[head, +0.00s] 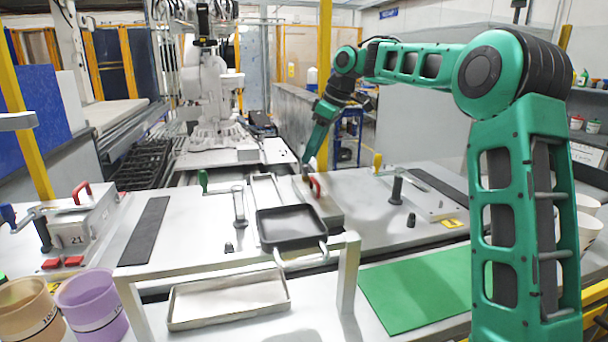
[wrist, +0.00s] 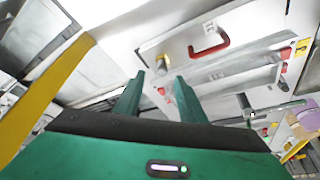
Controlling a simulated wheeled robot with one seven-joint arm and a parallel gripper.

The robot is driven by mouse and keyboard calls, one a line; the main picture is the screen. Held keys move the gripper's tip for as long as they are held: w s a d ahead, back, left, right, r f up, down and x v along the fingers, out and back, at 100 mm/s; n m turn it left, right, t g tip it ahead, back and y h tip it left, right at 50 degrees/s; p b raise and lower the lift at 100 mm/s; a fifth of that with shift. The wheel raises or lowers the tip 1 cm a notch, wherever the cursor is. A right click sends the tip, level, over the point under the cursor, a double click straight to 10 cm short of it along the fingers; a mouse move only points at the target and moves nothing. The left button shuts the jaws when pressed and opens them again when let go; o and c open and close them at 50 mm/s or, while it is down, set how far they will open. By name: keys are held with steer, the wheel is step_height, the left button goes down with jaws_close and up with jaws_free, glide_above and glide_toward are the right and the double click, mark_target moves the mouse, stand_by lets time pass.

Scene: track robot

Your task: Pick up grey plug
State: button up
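Two small dark grey plug-like pieces stand on the white worktop in the head view: one plug (head: 411,220) right of centre, and another plug (head: 229,247) left of the black tray. I cannot tell which is the task's grey plug. My gripper (head: 305,168) points down near the red handle, beyond the black tray and away from both pieces. In the wrist view my gripper (wrist: 158,92) has its two green fingers apart, with nothing held between them. No plug is clearly recognisable in the wrist view.
A green mat (head: 415,288) lies clear at front right.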

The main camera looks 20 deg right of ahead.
mark_target(306, 173)
steer(key=x, duration=0.4)
steer(key=shift+s+f, duration=0.1)
steer(key=shift+f, duration=0.05)
jaws_close()
